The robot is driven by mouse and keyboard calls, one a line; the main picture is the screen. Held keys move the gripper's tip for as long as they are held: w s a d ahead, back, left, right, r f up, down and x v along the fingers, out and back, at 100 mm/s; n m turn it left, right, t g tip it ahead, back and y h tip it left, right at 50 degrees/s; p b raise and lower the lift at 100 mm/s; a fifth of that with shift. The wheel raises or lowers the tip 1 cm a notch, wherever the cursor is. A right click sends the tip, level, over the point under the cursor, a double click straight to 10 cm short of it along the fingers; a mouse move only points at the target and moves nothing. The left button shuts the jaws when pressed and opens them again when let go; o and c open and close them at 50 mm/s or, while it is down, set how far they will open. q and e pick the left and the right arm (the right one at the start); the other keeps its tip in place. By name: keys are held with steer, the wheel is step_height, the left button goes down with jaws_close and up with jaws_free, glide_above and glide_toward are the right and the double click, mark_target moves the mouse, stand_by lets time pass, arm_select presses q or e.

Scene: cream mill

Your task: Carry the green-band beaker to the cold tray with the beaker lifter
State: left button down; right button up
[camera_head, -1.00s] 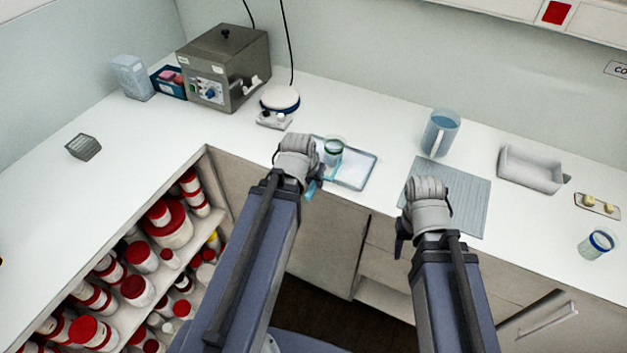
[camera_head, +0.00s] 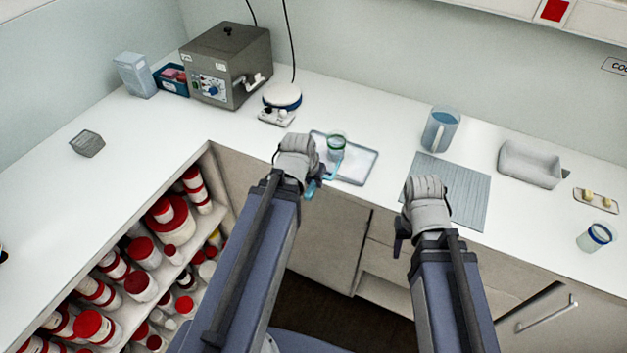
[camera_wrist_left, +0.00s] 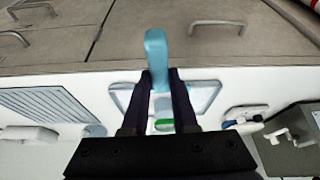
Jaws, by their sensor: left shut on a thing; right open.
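My left gripper (camera_head: 313,184) is shut on the light-blue beaker lifter (camera_head: 331,171), whose handle (camera_wrist_left: 156,48) stands up between the fingers in the left wrist view. The green-band beaker (camera_head: 336,145) looks upright at the left part of a shallow pale tray with a blue-grey rim (camera_head: 365,178), just beyond the lifter. Its green band (camera_wrist_left: 164,125) shows between my left fingers. I cannot tell whether the lifter touches the beaker. My right gripper (camera_head: 402,240) is open and empty in front of a grey ribbed mat (camera_head: 460,190). I cannot tell which surface is the cold tray.
A blue jug (camera_head: 440,131) stands behind the mat. A white bin (camera_head: 530,165), a small tray with two pale pieces (camera_head: 596,200) and a blue-band beaker (camera_head: 594,238) are at right.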

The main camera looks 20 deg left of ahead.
arm_select(q)
step_height(320, 180, up, 7)
steer(key=p, duration=0.7)
stand_by(0.4)
